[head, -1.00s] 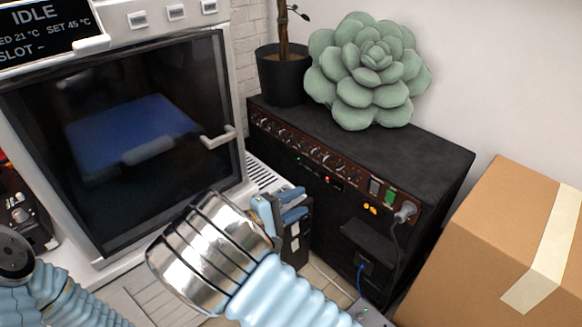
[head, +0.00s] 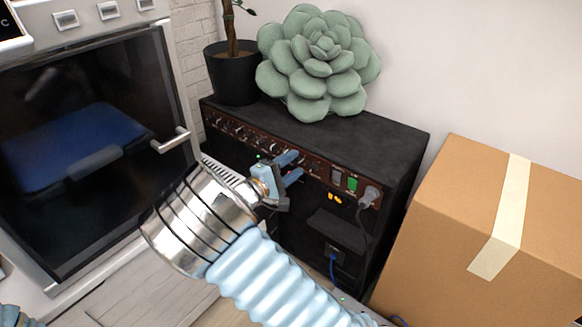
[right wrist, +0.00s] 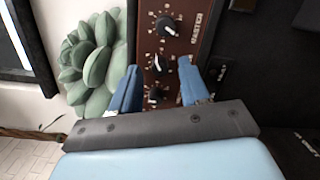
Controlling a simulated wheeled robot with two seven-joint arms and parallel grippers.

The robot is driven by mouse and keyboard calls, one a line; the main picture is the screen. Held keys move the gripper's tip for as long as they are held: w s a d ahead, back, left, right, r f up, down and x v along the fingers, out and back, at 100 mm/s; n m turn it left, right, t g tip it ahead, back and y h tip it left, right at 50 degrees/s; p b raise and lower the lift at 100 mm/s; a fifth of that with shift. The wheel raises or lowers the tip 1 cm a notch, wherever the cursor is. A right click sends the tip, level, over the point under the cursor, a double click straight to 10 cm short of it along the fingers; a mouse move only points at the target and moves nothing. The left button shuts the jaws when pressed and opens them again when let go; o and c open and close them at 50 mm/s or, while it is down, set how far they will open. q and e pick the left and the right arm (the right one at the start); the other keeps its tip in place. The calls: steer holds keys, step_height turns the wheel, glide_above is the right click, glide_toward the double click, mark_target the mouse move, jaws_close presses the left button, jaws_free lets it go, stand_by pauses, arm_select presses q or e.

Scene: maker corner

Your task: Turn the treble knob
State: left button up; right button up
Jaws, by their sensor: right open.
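The black amplifier (head: 365,135) has a brown control panel (head: 320,170) with a row of knobs along its front top edge. My right gripper (head: 297,166) is open, with its blue fingers at the middle of the panel, covering part of the row. In the right wrist view, the fingers stand on either side of the panel, with a knob (right wrist: 160,61) between the tips. Another knob (right wrist: 155,95) lies nearer the palm, and one beside the "MASTER" label (right wrist: 167,25) lies beyond. I cannot read which knob is treble. Whether the fingers touch a knob is unclear. My left gripper is out of view.
A succulent (head: 318,65) and a potted plant (head: 232,75) stand on the amplifier. A white machine with a dark door and protruding handle (head: 170,140) stands left. A cardboard box (head: 440,205) stands right. A plug and cable (head: 369,196) stick out from the panel's right end.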

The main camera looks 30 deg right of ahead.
steer(key=shift+c, duration=0.4)
jaws_close()
steer(key=n+p, duration=0.2)
steer(key=p, duration=0.1)
steer(key=shift+r, duration=0.15)
steer(key=shift+n+p, duration=1.1)
steer(key=shift+n, duration=0.1)
steer(key=shift+f+n+t+p, duration=0.25)
steer(key=shift+n+t+p, duration=0.05)
steer(key=shift+n+p, duration=0.35)
